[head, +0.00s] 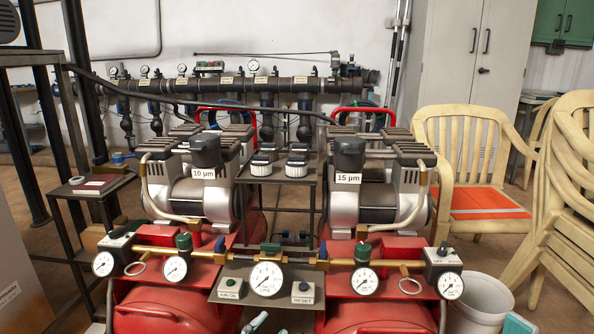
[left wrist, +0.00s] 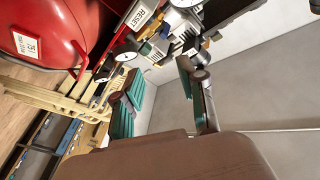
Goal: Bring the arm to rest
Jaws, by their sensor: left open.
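My left gripper (left wrist: 160,92) shows in the left wrist view with its two teal-padded fingers spread wide apart. Nothing is between them. Beyond the fingers are a pale wall, a red tank (left wrist: 45,35) at the upper left, and a panel with a RESET label (left wrist: 139,16). The gripper touches none of these as far as I can see. In the head view a small teal and pale piece (head: 257,322) shows at the bottom edge below the panel; I cannot tell whether it is a fingertip of mine. My right gripper is in neither view.
Two compressors labelled 10 µm (head: 204,173) and 15 µm (head: 347,178) stand on red tanks, with a brass pipe and gauges (head: 267,279) in front. A small side table (head: 92,186) stands at left.

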